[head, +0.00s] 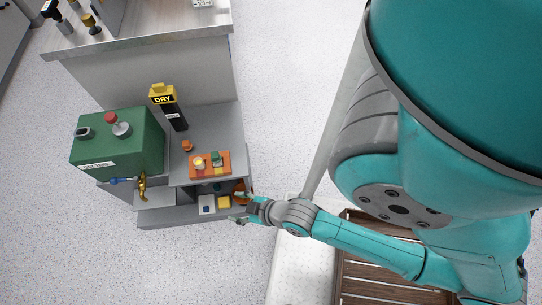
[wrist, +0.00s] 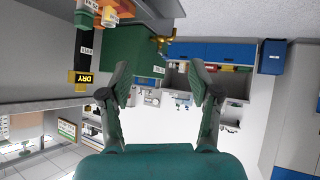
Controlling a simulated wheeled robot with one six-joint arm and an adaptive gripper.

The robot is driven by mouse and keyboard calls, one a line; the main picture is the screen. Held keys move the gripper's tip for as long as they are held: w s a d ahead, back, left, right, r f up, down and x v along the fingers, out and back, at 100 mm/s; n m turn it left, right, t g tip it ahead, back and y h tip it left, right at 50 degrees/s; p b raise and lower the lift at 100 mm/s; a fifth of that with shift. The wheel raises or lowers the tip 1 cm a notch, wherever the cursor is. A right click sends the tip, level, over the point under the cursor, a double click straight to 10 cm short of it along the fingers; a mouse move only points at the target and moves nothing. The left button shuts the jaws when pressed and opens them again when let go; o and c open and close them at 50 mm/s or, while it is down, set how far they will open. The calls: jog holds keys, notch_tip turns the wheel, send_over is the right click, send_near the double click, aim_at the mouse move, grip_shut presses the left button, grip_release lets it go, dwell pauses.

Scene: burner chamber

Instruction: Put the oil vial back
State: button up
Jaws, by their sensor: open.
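My gripper (head: 239,208) is open beside the right end of the grey bench's lower shelf. In the wrist view its two fingers (wrist: 160,82) are spread apart with nothing between them. I cannot tell for sure which object is the oil vial. An orange tray (head: 228,172) on the bench top holds small pieces, among them a pale-topped one (head: 200,163) and a green one (head: 217,159). An orange-brown object (head: 240,187) is at the shelf's right end, close to my gripper and partly hidden by it.
A green tank (head: 118,147) with a brass tap (head: 142,185) stands left on the bench and shows in the wrist view (wrist: 130,48). A black-and-yellow DRY container (head: 170,108) stands behind the tray. A small orange item (head: 187,145) sits nearby. Open floor (head: 290,90) lies right.

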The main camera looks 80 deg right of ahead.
jog(key=s+a+r+t+y, duration=0.1)
jog(key=s+a+r+t, duration=0.1)
jog(key=s+r, duration=0.3)
jog(key=s+a+r+t, duration=0.2)
jog(key=s+r, duration=0.3)
jog(key=r, duration=0.7)
jog(key=shift+s+a+t+y, duration=0.2)
jog(key=shift+s+t+y, duration=0.05)
jog(key=shift+t+y, duration=0.15)
